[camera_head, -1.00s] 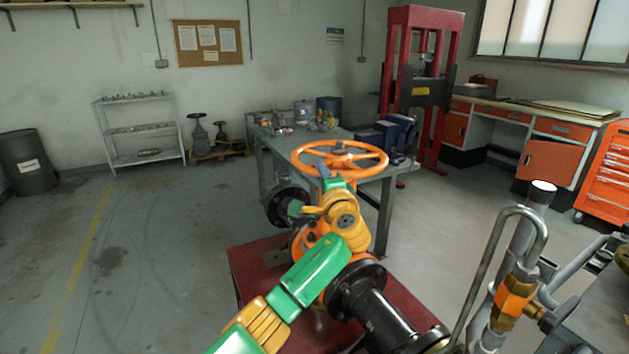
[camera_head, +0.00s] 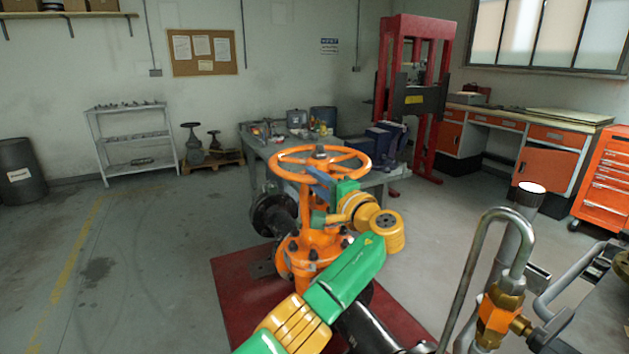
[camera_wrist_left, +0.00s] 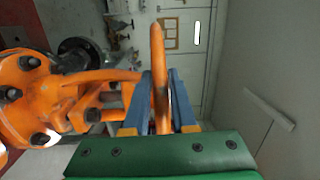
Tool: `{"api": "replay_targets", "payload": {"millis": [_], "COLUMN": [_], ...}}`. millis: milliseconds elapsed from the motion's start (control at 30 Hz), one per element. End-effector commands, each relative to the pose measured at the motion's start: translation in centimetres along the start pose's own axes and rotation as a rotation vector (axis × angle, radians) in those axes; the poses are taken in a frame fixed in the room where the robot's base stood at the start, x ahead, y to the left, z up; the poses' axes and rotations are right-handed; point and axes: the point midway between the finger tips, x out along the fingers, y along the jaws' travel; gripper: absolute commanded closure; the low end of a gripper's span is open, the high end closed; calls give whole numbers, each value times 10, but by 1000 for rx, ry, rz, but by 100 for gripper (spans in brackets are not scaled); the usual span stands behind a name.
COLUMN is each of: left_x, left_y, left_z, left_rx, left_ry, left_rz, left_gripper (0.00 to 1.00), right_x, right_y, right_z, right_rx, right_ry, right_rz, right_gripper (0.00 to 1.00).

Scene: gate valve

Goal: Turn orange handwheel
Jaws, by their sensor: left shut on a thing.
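The orange handwheel (camera_head: 352,153) sits level on top of the orange gate valve (camera_head: 300,258), above a red base plate (camera_head: 236,296). My left arm, green and yellow, comes in from below. My left gripper (camera_head: 312,172) is at the near part of the wheel rim. In the left wrist view the blue fingers of the gripper (camera_wrist_left: 160,104) stand on either side of the orange rim (camera_wrist_left: 158,60) and are shut on it. The valve body (camera_wrist_left: 30,95) fills the left of that view. My right gripper is not in view.
A grey worktable (camera_head: 262,150) with small items stands behind the valve. A red press (camera_head: 428,90) stands behind it to the right. A bent metal pipe with an orange fitting (camera_head: 495,315) rises at the near right. The floor at left is clear.

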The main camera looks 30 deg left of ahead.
Motion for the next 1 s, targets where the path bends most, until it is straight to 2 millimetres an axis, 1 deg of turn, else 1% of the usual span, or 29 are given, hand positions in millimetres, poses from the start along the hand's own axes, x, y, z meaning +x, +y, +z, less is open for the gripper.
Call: {"api": "replay_targets", "payload": {"millis": [133, 167, 200, 267, 567, 667, 833, 900, 1000], "left_x": [0, 0, 0, 0, -1, -17, -54, -64, -70], "left_y": [-1, -1, -1, -1, 0, 4, 4, 3, 1], "left_z": [0, 0, 0, 0, 0, -1, -1, -1, -1], "left_rx": [-2, -2, -2, -2, -2, -4, -4, -3, -2], "left_ry": [2, 2, 2, 1, 2, 4, 6, 5, 2], "left_rz": [-1, -1, -1, -1, -1, -1, 0, 0, -1], "left_gripper": [100, 72, 62, 45, 45, 45, 45, 45, 45], "right_x": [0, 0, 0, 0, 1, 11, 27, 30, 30], "right_y": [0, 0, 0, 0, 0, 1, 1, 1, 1], "right_z": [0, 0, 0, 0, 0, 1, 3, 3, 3], "right_rx": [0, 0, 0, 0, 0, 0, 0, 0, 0], "right_ry": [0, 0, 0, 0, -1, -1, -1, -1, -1], "right_rz": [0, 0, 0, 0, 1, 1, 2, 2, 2], "right_gripper": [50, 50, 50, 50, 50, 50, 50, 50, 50]}}
